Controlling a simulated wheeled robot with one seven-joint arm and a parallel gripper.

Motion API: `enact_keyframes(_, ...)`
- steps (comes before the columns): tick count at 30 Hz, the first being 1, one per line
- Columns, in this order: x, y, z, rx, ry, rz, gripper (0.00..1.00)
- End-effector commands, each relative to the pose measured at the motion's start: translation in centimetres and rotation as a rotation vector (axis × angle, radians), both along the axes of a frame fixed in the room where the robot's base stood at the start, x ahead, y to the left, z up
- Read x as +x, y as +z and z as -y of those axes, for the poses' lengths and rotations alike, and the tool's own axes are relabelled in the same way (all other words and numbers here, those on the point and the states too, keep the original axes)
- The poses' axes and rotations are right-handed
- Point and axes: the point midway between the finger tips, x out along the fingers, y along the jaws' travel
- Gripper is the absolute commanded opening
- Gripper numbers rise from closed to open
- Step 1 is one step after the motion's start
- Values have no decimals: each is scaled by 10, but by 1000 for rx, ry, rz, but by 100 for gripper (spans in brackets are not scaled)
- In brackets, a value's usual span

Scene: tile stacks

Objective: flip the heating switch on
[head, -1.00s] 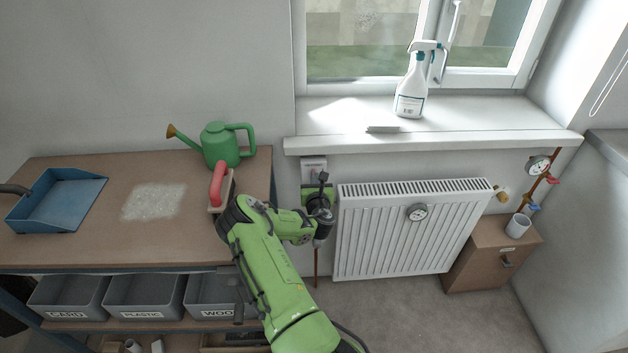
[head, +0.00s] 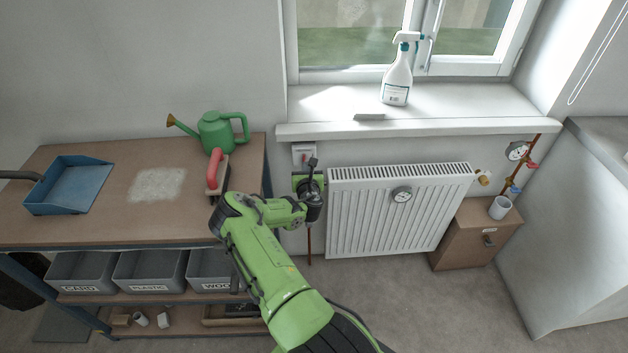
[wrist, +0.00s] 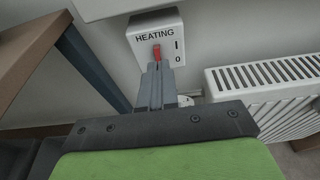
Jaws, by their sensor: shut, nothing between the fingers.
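The heating switch is a white box (wrist: 157,38) on the wall, marked HEATING, with I above 0 at its right side. Its red lever (wrist: 156,52) shows just beyond my fingertips. I cannot tell for sure whether the lever stands at I or 0. In the head view the box (head: 303,152) sits below the window sill, left of the radiator. My gripper (wrist: 155,72) is shut and empty, its fingertips at the lower end of the lever. I cannot tell whether they touch it. In the head view my arm hides the fingertips.
The radiator (head: 395,215) is close on the right. The workbench (head: 100,225) is on the left, with a watering can (head: 217,134), a red-handled tool (head: 215,172) and a blue dustpan (head: 75,185). The sill (head: 450,104) juts out above the switch.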

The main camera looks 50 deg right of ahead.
Motion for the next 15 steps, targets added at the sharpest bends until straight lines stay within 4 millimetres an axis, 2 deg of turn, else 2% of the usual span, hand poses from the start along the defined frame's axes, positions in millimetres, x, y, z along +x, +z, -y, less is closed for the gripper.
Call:
enact_keyframes(9, -38, 27, -40, 0, -5, -2, 0)
enact_keyframes(15, -55, 39, -60, -1, -4, -1, 0)
